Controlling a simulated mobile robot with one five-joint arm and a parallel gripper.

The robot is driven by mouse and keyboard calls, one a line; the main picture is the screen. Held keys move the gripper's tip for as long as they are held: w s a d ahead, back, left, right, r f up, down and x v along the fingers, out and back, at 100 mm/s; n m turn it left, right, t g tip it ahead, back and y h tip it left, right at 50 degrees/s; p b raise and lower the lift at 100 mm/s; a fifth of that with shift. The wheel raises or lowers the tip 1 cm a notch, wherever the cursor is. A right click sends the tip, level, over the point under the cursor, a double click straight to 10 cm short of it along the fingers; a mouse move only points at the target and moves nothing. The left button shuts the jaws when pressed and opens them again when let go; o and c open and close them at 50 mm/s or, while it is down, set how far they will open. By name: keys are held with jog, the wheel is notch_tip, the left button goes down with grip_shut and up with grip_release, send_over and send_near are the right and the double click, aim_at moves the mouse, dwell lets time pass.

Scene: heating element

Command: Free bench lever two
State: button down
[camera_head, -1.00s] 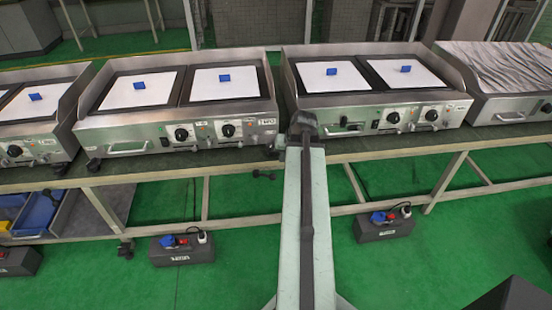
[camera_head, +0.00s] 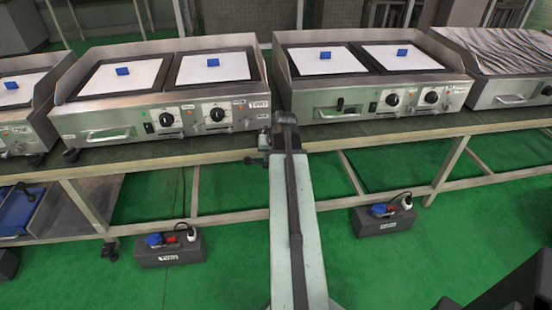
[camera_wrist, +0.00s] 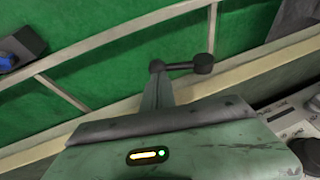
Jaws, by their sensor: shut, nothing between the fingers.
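Bench lever two (camera_head: 255,161) is a short dark rod with a round knob, low at the bench's front edge below the griddle labelled TWO (camera_head: 165,113). It lies just left of the end of my arm in the head view. In the wrist view the lever (camera_wrist: 203,64) runs roughly sideways, knob to the right, its other end at my fingertips. My gripper (camera_wrist: 157,75) is shut and empty, its narrow grey fingers pointing at that end. I cannot tell whether they touch it.
The bench (camera_head: 400,137) carries a row of griddles, with another griddle (camera_head: 370,102) right of my arm. Two black boxes with plugs (camera_head: 168,248) (camera_head: 384,218) lie on the green floor beneath. The floor in front of the bench is mostly clear.

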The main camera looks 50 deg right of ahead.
aim_at(260, 164)
jog(key=shift+w+a+f, duration=0.1)
jog(key=shift+w+f, duration=0.1)
jog(key=shift+f, duration=0.2)
jog(key=shift+r, duration=0.1)
jog(key=shift+w+a+f+b, duration=0.1)
jog(key=shift+w+f+b, duration=0.05)
jog(key=shift+f+b, duration=0.75)
jog(key=shift+r, duration=0.15)
